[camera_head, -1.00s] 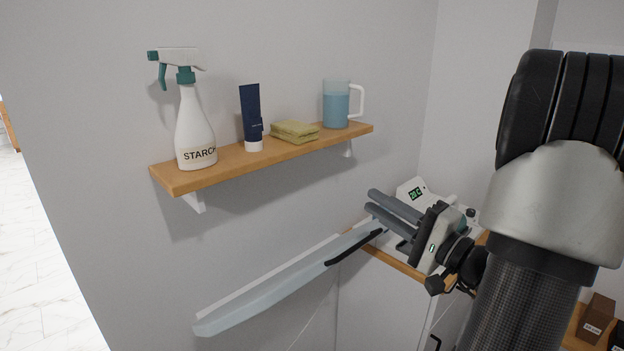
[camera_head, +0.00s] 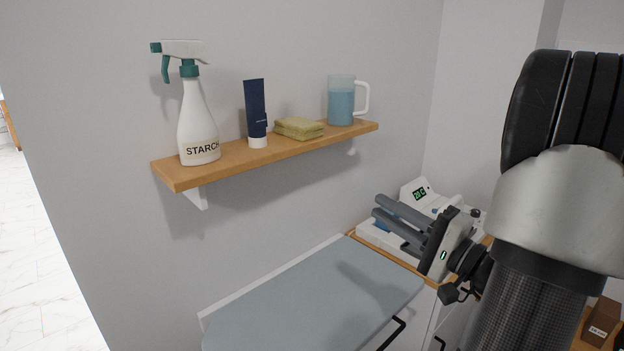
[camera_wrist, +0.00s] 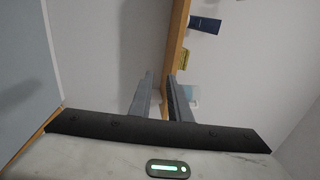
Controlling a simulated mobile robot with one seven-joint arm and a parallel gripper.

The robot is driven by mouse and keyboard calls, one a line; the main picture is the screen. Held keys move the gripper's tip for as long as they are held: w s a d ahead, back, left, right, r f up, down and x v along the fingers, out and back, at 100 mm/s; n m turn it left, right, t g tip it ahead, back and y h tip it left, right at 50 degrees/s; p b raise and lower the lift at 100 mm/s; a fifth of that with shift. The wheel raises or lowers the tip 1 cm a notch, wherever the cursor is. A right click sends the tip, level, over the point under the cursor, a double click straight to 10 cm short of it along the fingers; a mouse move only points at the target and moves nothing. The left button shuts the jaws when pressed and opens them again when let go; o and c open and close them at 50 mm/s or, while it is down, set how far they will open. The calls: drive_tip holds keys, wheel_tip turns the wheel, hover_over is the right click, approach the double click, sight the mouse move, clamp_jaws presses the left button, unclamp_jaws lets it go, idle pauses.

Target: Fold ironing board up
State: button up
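The ironing board (camera_head: 315,300) is a light grey-blue panel on the wall below the shelf. Its broad top face shows in the head view, and its lower front edge runs out of the picture. A black handle or bar (camera_head: 392,333) shows under its right edge. The board also fills the left side of the wrist view (camera_wrist: 25,75). My gripper (camera_head: 377,216) is above the board's far right end, apart from it as far as I can see. Its two grey fingers are apart with nothing between them, pointing toward the wall.
A wooden shelf (camera_head: 215,169) above the board holds a starch spray bottle (camera_head: 198,125), a dark blue tube (camera_head: 256,108), yellow cloths (camera_head: 298,128) and a jug of blue liquid (camera_head: 341,105). A white device with a display (camera_head: 419,193) stands on a wooden counter (camera_head: 378,250) behind my gripper.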

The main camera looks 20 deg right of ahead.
drive_tip(key=b+v, duration=0.2)
drive_tip(key=v, duration=1.3)
drive_tip(key=shift+s, duration=0.25)
drive_tip(key=shift+d, duration=0.1)
clamp_jaws()
drive_tip(key=w+d+f+m+t+b, duration=0.1)
drive_tip(key=d+f+m+t+b, duration=0.2)
drive_tip(key=f+m+b, duration=1.3)
drive_tip(key=w+d+f+m+t, duration=0.1)
drive_tip(key=d+f+m+t, duration=0.2)
drive_tip(key=f, duration=2.7)
drive_tip(key=s+d+r+x, duration=0.1)
drive_tip(key=r+x, duration=0.1)
drive_tip(key=x, duration=1)
drive_tip(key=shift+g+y, duration=0.4)
